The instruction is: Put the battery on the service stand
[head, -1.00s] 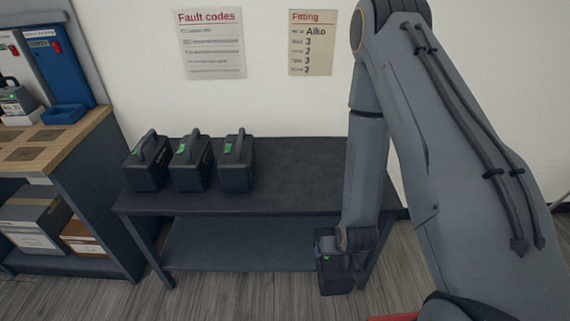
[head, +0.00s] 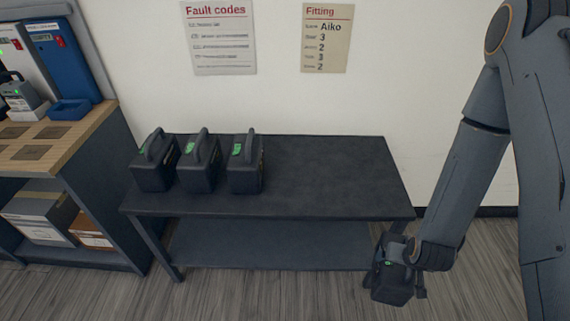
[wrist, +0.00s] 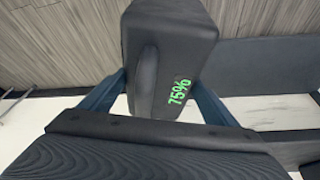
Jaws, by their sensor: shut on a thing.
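In the wrist view the battery (wrist: 190,35) sits between the two blue-grey fingers and shows a green "75%". The battery is tilted in that view. No thing in view is labelled as the service stand; I cannot tell whether the dark bench (head: 330,175) is it. Three similar batteries with handles and green displays stand in a row on its left half: left (head: 152,172), middle (head: 198,172) and right (head: 244,175).
The right half of the bench top is bare. A lower shelf (head: 270,245) beneath it looks empty. A wooden-topped counter (head: 60,150) with a blue tray (head: 70,108) stands at left, boxes (head: 40,215) below. Two posters, "Fault codes" (head: 220,38) and "Fitting" (head: 326,38), hang on the wall.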

